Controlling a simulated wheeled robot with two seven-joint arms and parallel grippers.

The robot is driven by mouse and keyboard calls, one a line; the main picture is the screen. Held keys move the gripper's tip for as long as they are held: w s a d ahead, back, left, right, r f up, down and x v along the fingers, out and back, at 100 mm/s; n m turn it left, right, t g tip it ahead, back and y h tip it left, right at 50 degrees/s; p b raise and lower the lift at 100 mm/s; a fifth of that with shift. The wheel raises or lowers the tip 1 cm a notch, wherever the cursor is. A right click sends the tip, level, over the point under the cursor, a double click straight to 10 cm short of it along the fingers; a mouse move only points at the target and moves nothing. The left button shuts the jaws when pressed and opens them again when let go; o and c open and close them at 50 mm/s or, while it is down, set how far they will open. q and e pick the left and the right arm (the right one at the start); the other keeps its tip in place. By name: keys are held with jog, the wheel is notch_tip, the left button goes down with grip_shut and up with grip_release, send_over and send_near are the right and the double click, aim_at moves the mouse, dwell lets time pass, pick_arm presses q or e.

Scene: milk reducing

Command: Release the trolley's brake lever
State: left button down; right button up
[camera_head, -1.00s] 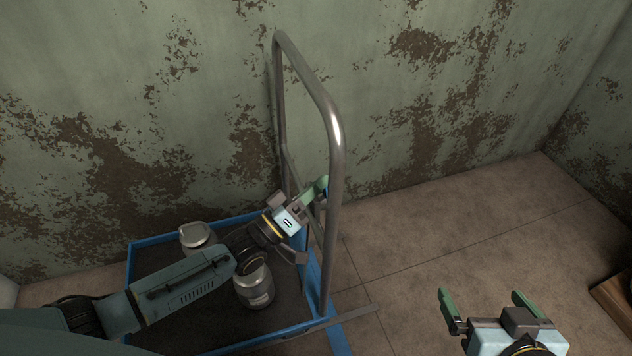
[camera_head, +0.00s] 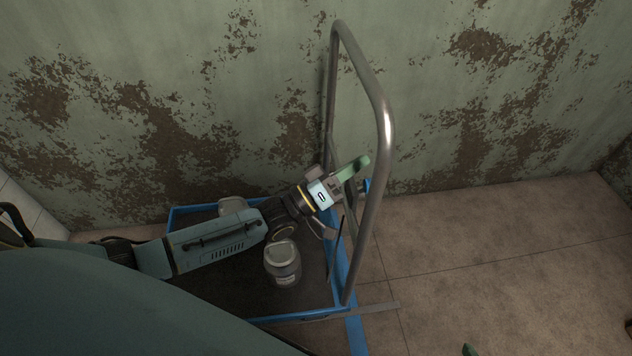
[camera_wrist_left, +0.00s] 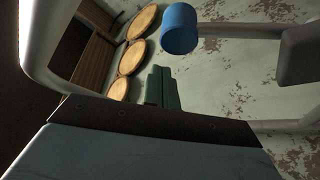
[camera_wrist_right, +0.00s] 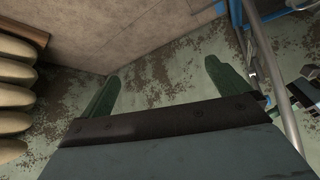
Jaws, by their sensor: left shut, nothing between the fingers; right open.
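The trolley (camera_head: 347,300) has a blue frame and a tall metal handle (camera_head: 384,130) at its right end. A blue piece (camera_head: 367,186), perhaps the brake lever's tip, shows beside the handle, just below my left fingers. A blue cylindrical end (camera_wrist_left: 180,28) shows in the left wrist view, apart from the fingers in the picture. My left gripper (camera_head: 360,163) is shut and empty, its green fingertips by the handle; contact cannot be told. It also shows in the left wrist view (camera_wrist_left: 162,88). My right gripper (camera_wrist_right: 160,85) is open and empty; only a fingertip shows in the head view.
Metal milk cans (camera_head: 283,262) stand on the trolley bed under my left arm. A peeling green wall (camera_head: 250,90) is close behind the trolley. Several pale rounded objects (camera_wrist_right: 14,122) show in the right wrist view.

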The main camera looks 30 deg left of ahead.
pick_arm(q)
jog(key=p+v, duration=0.2)
jog(key=v, duration=0.7)
jog(key=shift+s+a+r, duration=0.2)
jog(key=shift+a+r, duration=0.1)
jog(key=shift+a, duration=0.2)
pick_arm(e)
jog(key=s+d+f+g+h, duration=0.1)
jog(key=s+d+f+g, duration=0.1)
jog(key=s+f+g, duration=0.2)
jog(key=shift+s+d+f, duration=0.15)
jog(key=shift+s+d, duration=0.25)
jog(key=shift+s, duration=0.3)
